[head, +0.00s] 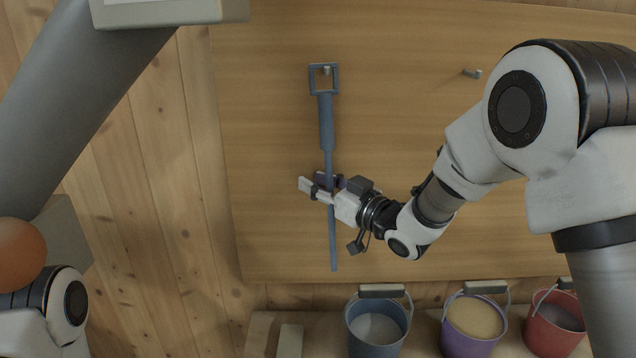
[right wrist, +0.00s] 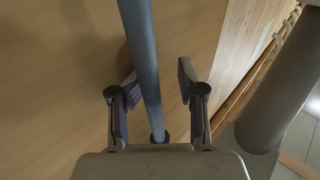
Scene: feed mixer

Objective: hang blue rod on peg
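The blue rod (head: 327,122) hangs upright along the wooden board, with a square loop at its top and a thin lower shaft. A small peg (head: 325,71) shows inside the loop, so the loop appears to be around it. My right gripper (head: 318,184) is at the thin shaft, below the thicker part. In the right wrist view, the rod (right wrist: 143,60) passes between the two fingers (right wrist: 157,88), which stand apart with gaps beside it. The right gripper is open. My left arm shows at the lower left, but its gripper is not in view.
A second peg (head: 472,73) on the board (head: 270,150) is bare. A blue bucket (head: 377,322), a purple bucket (head: 473,320) and a red bucket (head: 555,320) stand below the board. The board left of the rod is clear.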

